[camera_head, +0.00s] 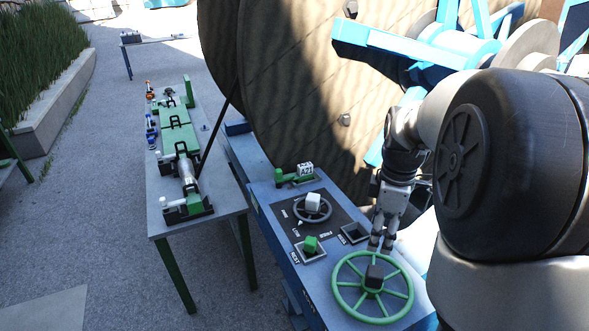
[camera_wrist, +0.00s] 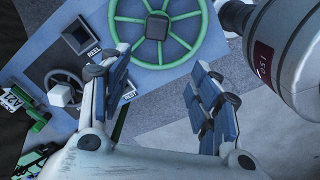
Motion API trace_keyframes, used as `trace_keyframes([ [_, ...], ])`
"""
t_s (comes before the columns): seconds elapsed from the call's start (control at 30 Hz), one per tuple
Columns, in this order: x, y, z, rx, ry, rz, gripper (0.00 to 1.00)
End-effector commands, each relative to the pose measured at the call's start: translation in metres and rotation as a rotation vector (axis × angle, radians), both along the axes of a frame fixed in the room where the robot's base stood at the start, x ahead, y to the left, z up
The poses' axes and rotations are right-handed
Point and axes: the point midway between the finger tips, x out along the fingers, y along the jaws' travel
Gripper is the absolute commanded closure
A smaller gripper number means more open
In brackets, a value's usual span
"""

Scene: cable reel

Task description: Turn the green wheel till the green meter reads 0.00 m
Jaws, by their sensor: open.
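The green wheel (camera_head: 372,292) lies on the blue console's top at its near end, with a dark block-shaped knob (camera_head: 374,276) at its hub. In the wrist view the wheel (camera_wrist: 157,25) is at the top, partly cut off. My gripper (camera_head: 381,243) points down near the wheel's far rim. Its fingers are spread with nothing between them; in the wrist view the gap (camera_wrist: 155,85) shows only ground and console edge. I cannot tell whether the fingertips touch the rim. No green meter reading is legible in either view.
The console panel has a smaller grey wheel (camera_head: 312,208) with a white knob, a green block (camera_head: 310,245) and a dark square recess (camera_head: 354,233). A large cable reel (camera_head: 310,90) stands behind. A grey table (camera_head: 165,225) with green fixtures is at left. A white cylinder (camera_wrist: 285,45) is at the right.

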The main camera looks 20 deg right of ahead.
Motion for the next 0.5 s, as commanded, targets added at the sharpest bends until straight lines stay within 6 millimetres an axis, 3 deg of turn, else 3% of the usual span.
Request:
trace_keyframes([
  [0.1,0.002,-0.019,-0.004,0.012,0.022,0.054,0.43],
  [0.27,0.002,-0.023,-0.017,0.018,0.03,0.079,0.43],
  [0.5,0.002,-0.022,-0.063,0.019,0.032,0.078,0.43],
])
